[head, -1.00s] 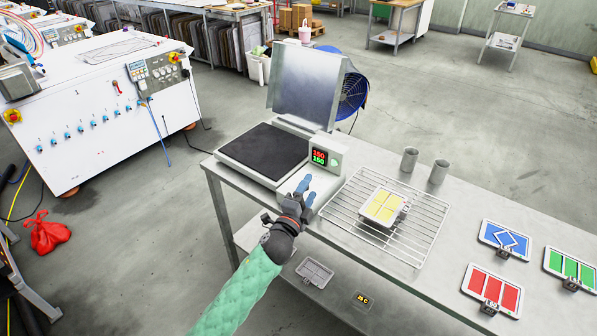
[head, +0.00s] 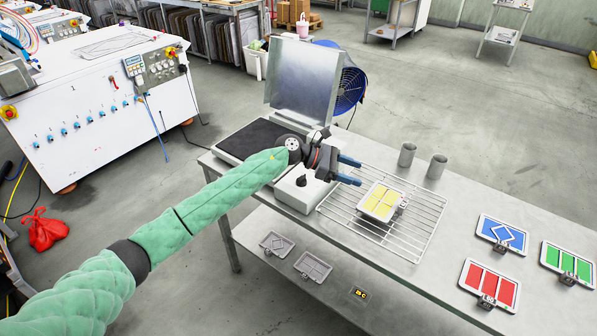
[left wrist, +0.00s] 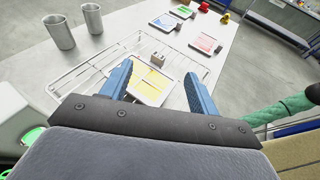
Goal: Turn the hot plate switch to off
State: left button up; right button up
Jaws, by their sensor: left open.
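The hot plate (head: 298,196) is a white unit with a dark plate (head: 240,141) and a raised metal lid (head: 303,82). A small black knob (head: 301,180), which looks like its switch, shows on the front part of the casing, just below my left wrist. My left gripper (head: 351,170) is open and empty. Its blue fingers point right, above the wire rack and apart from the knob. The hot plate's display is hidden behind my left gripper in the head view. In the left wrist view the open fingers (left wrist: 157,82) frame the rack, and green lit parts show at the lower left edge. My right gripper is not in view.
A wire rack (head: 424,232) holds a tray with yellow pieces (head: 381,201). Two metal cups (head: 407,154) stand behind it. Blue, red and green trays (head: 490,285) lie on the right of the table. Empty grey trays (head: 312,267) lie on the lower shelf.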

pick_arm(q)
jog(key=w+a+f+m+y, duration=0.2)
jog(key=w+a+m+y, duration=0.25)
jog(key=a, duration=0.25)
jog(key=m+y, duration=0.1)
jog(key=y, duration=0.5)
send_near(301, 180)
jog(key=w, duration=0.2)
jog(key=shift+g, duration=0.5)
jog(key=p+x, duration=0.4)
jog(key=x, duration=0.2)
jog(key=shift+d+f, duration=0.15)
jog(key=shift+f, duration=0.15)
jog(key=shift+s+d+f, duration=0.1)
jog(key=shift+f, duration=0.45)
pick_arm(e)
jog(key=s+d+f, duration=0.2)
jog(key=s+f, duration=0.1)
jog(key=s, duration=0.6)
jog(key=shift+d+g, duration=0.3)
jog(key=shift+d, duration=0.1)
pick_arm(q)
jog(key=shift+c, duration=0.4)
jog(key=c, duration=0.9)
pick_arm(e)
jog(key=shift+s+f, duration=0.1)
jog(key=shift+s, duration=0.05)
